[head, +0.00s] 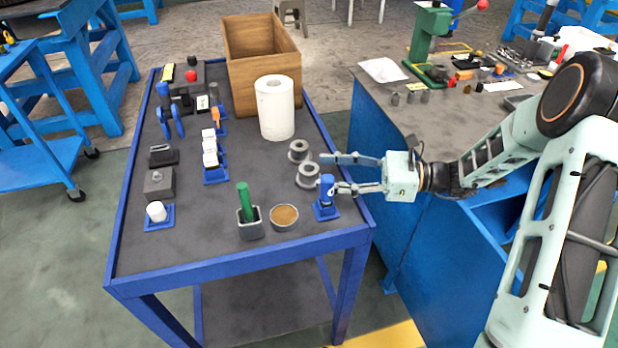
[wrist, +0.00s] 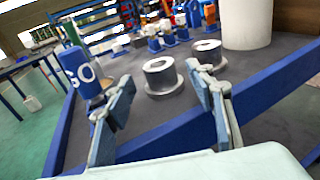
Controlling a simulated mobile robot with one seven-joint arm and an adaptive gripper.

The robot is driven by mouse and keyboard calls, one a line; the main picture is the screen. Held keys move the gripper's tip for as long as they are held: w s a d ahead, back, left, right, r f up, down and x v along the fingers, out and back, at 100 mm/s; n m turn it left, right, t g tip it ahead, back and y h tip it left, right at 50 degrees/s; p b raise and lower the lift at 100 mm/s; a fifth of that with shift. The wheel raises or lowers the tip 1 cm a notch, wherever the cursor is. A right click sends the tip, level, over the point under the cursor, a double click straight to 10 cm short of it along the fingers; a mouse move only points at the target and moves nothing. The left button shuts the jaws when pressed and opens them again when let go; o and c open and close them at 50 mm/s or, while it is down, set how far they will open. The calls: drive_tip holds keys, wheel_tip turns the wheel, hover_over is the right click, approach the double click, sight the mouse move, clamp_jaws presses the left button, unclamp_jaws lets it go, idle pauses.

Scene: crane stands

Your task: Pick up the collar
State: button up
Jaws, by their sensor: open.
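Two similar grey flanged rings, which look like collars, sit on the blue-framed table. The nearer collar (head: 308,175) lies just left of my gripper (head: 328,174) in the head view. The farther collar (head: 299,151) stands right behind it. In the wrist view the nearer collar (wrist: 161,76) appears between my two fingers, ahead of them, with its hole facing up. The farther collar (wrist: 206,51) shows behind the right finger. My gripper is open and empty, its fingers spread, and I see no contact with either collar.
A blue cylinder on a blue stand (head: 326,197) is close to my lower finger; it also shows at left in the wrist view (wrist: 82,74). A paper roll (head: 275,108) stands behind the collars. A round brown-topped dish (head: 284,217) and green-handled item (head: 246,203) are nearer the front.

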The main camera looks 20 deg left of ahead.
sight(316, 168)
drive_tip(key=a, duration=0.3)
drive_tip(key=shift+s+a+f+b, duration=0.1)
drive_tip(key=shift+s+f+b, duration=0.05)
drive_tip(key=shift+s+b, duration=0.15)
clamp_jaws()
